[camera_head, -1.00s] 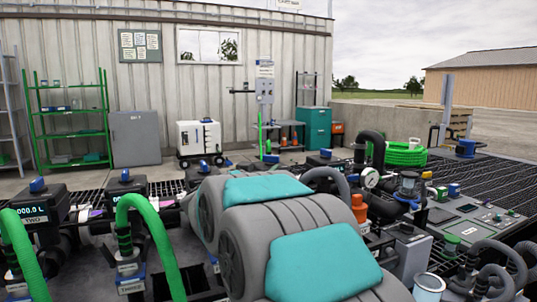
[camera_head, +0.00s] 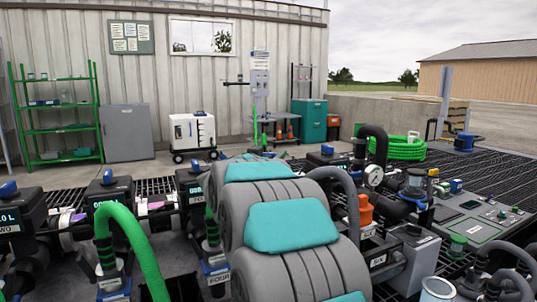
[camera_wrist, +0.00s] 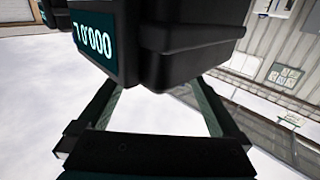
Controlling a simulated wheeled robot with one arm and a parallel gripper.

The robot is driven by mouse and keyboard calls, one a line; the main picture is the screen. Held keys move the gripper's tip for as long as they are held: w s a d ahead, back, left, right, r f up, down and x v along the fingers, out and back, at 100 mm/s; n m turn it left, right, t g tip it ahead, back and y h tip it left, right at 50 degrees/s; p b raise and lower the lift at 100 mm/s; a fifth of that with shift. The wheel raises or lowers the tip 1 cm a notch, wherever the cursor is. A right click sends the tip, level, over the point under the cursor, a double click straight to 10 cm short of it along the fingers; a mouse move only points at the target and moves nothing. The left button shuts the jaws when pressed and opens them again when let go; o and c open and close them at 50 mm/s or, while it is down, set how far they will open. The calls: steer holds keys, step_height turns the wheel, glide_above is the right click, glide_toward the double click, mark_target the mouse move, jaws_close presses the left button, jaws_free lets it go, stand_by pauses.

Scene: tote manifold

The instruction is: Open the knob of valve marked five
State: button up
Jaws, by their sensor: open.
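A row of black meter-topped valves with blue knobs runs across the head view. One marked TWO has a blue knob (camera_head: 8,188) at the far left. Another blue knob (camera_head: 107,177) stands on the meter behind a green hose. The valve marked FOUR has a label (camera_head: 217,276) beside my arm. My arm covers the middle of the row, and I cannot read a label FIVE. My gripper (camera_wrist: 157,88) shows only in the wrist view, open and empty. Its fingers point towards the underside of a black meter housing (camera_wrist: 190,45) with an inverted display (camera_wrist: 95,45); contact is unclear. No knob shows there.
A green hose (camera_head: 140,245) arches at front left. A grey hose (camera_head: 345,195), an orange cap (camera_head: 365,210) and a pressure gauge (camera_head: 373,175) stand right of my arm. A green hose coil (camera_head: 400,148) lies behind. Open paved floor lies beyond the manifold.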

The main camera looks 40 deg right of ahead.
steer(key=shift+w+d, duration=0.15)
steer(key=shift+d, duration=0.15)
steer(key=shift+c, duration=0.4)
steer(key=c, duration=1.2)
steer(key=shift+c, duration=0.2)
